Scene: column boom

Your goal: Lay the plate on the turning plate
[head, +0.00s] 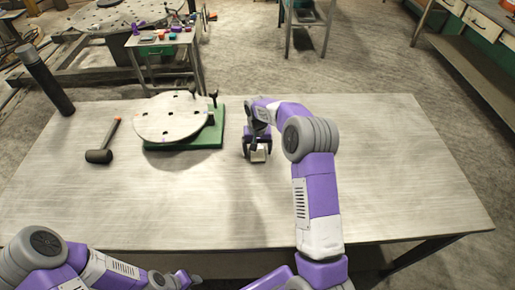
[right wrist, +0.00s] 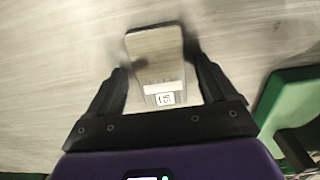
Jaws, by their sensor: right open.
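A small rectangular metal plate (right wrist: 156,50) with a number label near its lower end shows in the right wrist view. In the head view it is a pale piece (head: 258,156) on the table, partly hidden by my right gripper (head: 257,148). My right gripper (right wrist: 156,68) is open, with one finger on each side of the plate. I cannot tell whether either finger touches it. The turning plate (head: 168,116) is a round pale disc with dark holes on a green base, left of my right gripper. My left gripper (head: 182,279) is low at the front edge, its jaws unclear.
The green base (head: 213,135) stands close to the left of my right gripper, with dark clamps at the disc's back right. A hammer (head: 103,148) and a dark cylinder (head: 46,80) are at the left of the table (head: 400,170). The table's right side is clear.

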